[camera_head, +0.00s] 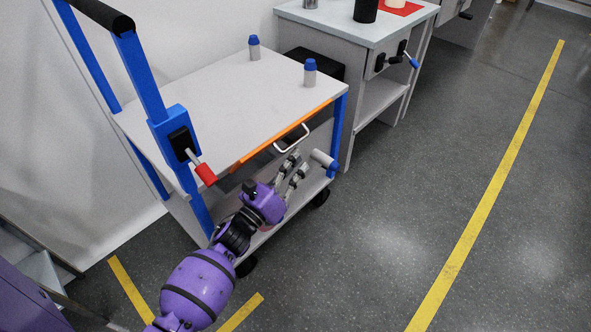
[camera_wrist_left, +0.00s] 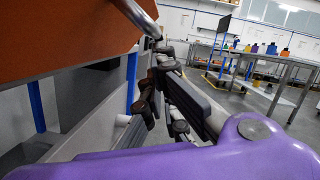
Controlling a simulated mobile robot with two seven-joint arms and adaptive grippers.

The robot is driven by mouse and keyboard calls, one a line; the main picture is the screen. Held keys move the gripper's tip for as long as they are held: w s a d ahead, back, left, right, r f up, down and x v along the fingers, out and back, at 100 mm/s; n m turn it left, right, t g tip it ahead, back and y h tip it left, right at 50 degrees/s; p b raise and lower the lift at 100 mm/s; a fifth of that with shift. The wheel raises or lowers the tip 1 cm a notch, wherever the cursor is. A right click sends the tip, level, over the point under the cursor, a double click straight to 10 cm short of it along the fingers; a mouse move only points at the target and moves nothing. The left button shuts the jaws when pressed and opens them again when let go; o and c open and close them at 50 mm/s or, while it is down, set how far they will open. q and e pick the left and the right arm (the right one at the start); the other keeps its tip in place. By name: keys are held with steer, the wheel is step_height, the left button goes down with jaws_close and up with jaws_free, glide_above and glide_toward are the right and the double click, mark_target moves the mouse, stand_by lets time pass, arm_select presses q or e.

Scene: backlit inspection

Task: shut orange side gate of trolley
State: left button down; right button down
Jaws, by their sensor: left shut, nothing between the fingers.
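The trolley (camera_head: 215,95) has a pale grey top and blue posts. Its orange side gate (camera_head: 268,144) shows as a thin orange edge along the side facing me, with a pale loop handle (camera_head: 293,138). I cannot tell from this angle whether the gate is fully shut. In the left wrist view the orange panel (camera_wrist_left: 60,35) fills the upper left, and its metal handle (camera_wrist_left: 138,18) is close by the fingers. My left gripper (camera_head: 298,163) is shut and empty, just below the handle; contact is unclear. My right gripper is not in view.
Two blue-capped bottles (camera_head: 254,48) (camera_head: 310,72) stand on the trolley top. A red-ended lever (camera_head: 205,173) is on the near blue post, and a grey cylinder (camera_head: 321,159) is by the right post. A grey workbench (camera_head: 340,25) stands behind. Floor to the right is clear.

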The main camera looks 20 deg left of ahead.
mark_target(292, 147)
arm_select(q)
steer(key=shift+r, duration=0.1)
stand_by(0.3)
steer(key=shift+r+n+p, duration=0.25)
steer(key=shift+n+p, duration=0.1)
steer(key=shift+n, duration=0.05)
steer(key=shift+r+n+y, duration=0.2)
steer(key=shift+n+y, duration=0.1)
steer(key=shift+y, duration=0.1)
steer(key=r+n+p, duration=0.1)
steer(key=n+p, duration=0.1)
steer(key=r+n+y+p, duration=0.1)
steer(key=r+p, duration=0.1)
steer(key=a+r+n+p, duration=0.1)
steer(key=n, duration=0.1)
steer(key=shift+w+r+n+y+p, duration=0.15)
steer(key=shift+r+n+y+p, duration=0.15)
steer(key=shift+p, duration=0.1)
stand_by(0.4)
